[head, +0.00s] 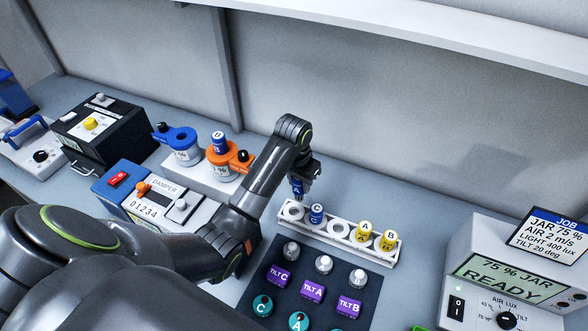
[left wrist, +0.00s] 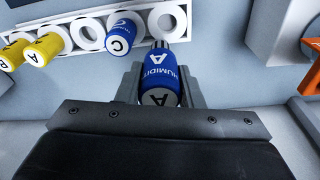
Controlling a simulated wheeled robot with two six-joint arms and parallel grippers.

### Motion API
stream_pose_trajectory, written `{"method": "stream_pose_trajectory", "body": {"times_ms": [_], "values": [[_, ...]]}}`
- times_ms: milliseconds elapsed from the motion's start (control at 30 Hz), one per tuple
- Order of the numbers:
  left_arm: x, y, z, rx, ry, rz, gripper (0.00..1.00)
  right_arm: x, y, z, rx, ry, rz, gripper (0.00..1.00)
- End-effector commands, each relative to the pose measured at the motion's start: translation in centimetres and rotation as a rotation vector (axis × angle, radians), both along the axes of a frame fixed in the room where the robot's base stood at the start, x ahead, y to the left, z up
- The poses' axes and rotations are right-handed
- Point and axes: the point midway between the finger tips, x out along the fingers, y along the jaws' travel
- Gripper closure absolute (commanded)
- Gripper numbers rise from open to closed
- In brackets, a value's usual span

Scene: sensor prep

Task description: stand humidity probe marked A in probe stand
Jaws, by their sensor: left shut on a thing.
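The humidity probe marked A (head: 297,188) is blue with a grey cap. In the left wrist view the probe (left wrist: 160,75) shows "HUMIDITY" and "A". My left gripper (head: 301,178) is shut on it and holds it roughly upright at the left end of the white probe stand (head: 343,241). The probe's lower end is just above or at the stand's leftmost hole (head: 292,211); I cannot tell whether it has entered. The stand also holds blue probe C (head: 317,214) and yellow probes A (head: 364,231) and B (head: 388,240). Its middle hole (head: 340,230) is empty.
A dark mat (head: 262,283) with purple tilt, white and teal probes lies in front of the stand. Left are an orange jar holder (head: 222,160) with blue probe B (head: 218,142), a blue holder (head: 177,140) and a damper box (head: 150,195). A readout box (head: 510,275) stands right.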

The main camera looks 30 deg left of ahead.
Motion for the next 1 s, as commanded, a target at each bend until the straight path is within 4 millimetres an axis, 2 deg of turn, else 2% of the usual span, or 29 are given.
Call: {"method": "stream_pose_trajectory", "body": {"times_ms": [33,167,700,1000], "values": [[-0.5,0.5,0.4,0.002,0.001,0.006,0.91,0.0,0.0,0.8,-0.001,0.000,0.000,0.64],[-1.0,1.0,0.1,0.005,0.001,0.014,0.91,0.0,-0.1,1.0,-0.001,0.000,0.000,0.64],[-1.0,1.1,-4.3,0.005,0.002,0.015,0.91,0.4,0.0,0.9,0.000,-0.005,0.001,0.64],[-1.0,1.0,-4.9,0.005,0.000,0.013,0.91,0.4,0.2,0.9,0.002,-0.005,0.001,0.64]]}}
